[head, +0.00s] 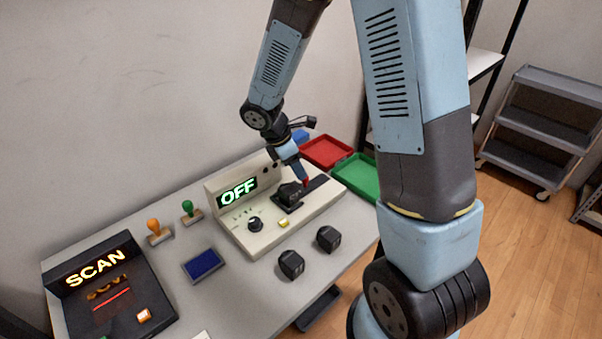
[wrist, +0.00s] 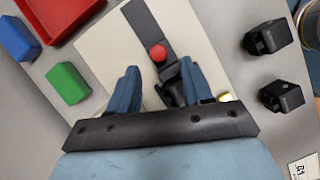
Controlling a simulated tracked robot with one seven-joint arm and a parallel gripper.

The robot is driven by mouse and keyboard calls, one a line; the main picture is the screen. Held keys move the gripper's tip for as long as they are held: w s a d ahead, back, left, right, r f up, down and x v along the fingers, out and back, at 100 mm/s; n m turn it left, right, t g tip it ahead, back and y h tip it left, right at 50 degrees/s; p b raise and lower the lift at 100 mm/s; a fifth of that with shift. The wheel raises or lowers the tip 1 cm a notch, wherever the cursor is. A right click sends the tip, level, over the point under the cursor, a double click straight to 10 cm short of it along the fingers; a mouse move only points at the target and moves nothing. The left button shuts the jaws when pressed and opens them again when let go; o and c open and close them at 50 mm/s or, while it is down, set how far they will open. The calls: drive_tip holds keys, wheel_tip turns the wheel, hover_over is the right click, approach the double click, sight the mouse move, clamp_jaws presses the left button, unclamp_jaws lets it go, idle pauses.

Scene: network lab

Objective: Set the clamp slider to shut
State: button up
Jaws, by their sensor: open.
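A pale device (head: 262,235) with a lit "OFF" display (head: 237,192) stands on the table. The clamp slider shows as a red knob (wrist: 158,53) on a dark track (wrist: 140,22) on the device's top; the knob also shows in the head view (head: 307,181). A black block (head: 290,192) sits at the clamp end of the track, partly hidden by my arm. My gripper (wrist: 158,67) is open above the device, its fingers apart on either side of the track. The knob appears just beyond the fingertips, ungripped. I cannot tell the height gap.
Two black blocks (head: 291,264) (head: 328,239) lie in front of the device, near its dial (head: 255,223) and yellow button (head: 284,222). Red (head: 326,151) and green (head: 355,178) trays are behind. A scanner (head: 110,295), blue pad (head: 203,264) and two stamps (head: 158,233) (head: 190,210) are left.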

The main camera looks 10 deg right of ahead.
drive_tip(key=v, duration=0.9)
drive_tip(key=shift+r, duration=0.3)
drive_tip(key=shift+w+a, duration=0.1)
drive_tip(key=shift+w, duration=0.05)
drive_tip(key=s+d+r+m+t+y, duration=0.2)
drive_tip(key=s+d+r+m, duration=0.4)
drive_tip(key=s+r+m, duration=0.3)
drive_tip(key=s+d+r+m+t+y, duration=0.2)
drive_tip(key=s+d+r+m, duration=0.4)
drive_tip(key=s+r+m, duration=0.3)
drive_tip(key=s+m+t, duration=0.1)
drive_tip(key=s, duration=0.2)
drive_tip(key=shift+d+r, duration=0.3)
drive_tip(key=shift+d, duration=0.05)
